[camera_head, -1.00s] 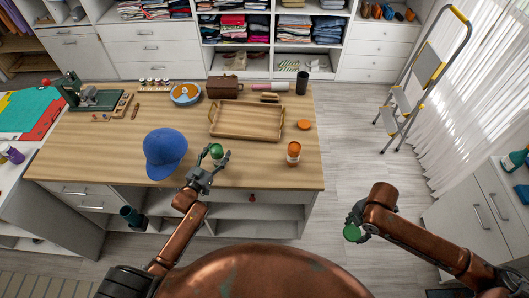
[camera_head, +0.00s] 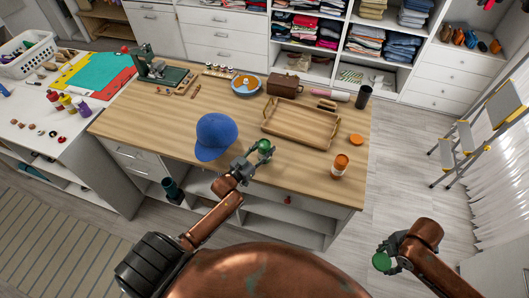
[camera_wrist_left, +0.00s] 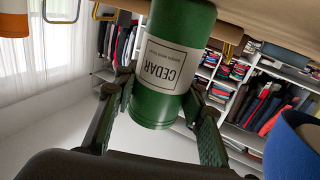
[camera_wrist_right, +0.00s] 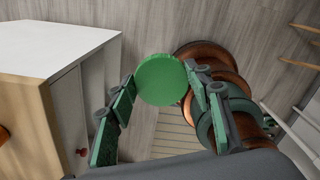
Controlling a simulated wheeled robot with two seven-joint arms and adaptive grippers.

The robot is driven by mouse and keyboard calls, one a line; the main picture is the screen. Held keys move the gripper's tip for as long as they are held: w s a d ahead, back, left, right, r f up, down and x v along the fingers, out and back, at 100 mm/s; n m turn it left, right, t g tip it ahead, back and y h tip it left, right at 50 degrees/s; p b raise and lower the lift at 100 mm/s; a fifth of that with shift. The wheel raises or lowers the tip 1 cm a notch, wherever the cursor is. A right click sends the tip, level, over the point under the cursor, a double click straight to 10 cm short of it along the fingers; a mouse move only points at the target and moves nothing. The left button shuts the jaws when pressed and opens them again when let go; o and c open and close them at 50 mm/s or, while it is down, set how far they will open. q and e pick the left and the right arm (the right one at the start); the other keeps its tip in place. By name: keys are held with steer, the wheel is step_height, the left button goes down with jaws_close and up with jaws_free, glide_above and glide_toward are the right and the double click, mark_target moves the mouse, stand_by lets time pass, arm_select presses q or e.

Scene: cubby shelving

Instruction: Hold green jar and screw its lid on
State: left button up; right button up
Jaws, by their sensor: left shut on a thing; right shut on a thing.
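The green jar (camera_head: 265,146) is in my left gripper (camera_head: 259,155), at the front edge of the wooden table. In the left wrist view the jar (camera_wrist_left: 150,110) stands between the two fingers of my left gripper (camera_wrist_left: 160,98), and its white CEDAR label reads upside down there. The fingers hide part of the jar. The green lid (camera_head: 381,262) is in my right gripper (camera_head: 388,256), low at the right, well apart from the jar and clear of the table. In the right wrist view the round lid (camera_wrist_right: 160,80) sits between the fingertips of my right gripper (camera_wrist_right: 158,88).
An orange jar (camera_head: 340,167) and an orange lid (camera_head: 356,139) stand on the table's right side. A blue cap (camera_head: 215,136) lies left of the green jar. A wooden tray (camera_head: 302,123) is behind. A stepladder (camera_head: 465,140) stands at right. Floor between table and right gripper is clear.

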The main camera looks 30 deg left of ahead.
mark_target(265, 143)
arm_select(q)
steer(key=shift+r, duration=0.1)
steer(key=shift+r, duration=0.25)
step_height(265, 143, up, 2)
steer(key=shift+r, duration=0.2)
arm_select(e)
steer(key=shift+f, duration=0.2)
steer(key=shift+r, duration=0.15)
steer(key=shift+f+b, duration=0.35)
steer(key=shift+b, duration=0.05)
arm_select(q)
steer(key=s+a+r, duration=0.1)
steer(key=s+r, duration=0.9)
steer(key=s, duration=0.4)
steer(key=shift+a, duration=0.4)
steer(key=shift+w, duration=0.1)
steer(key=o, duration=0.6)
jaws_close()
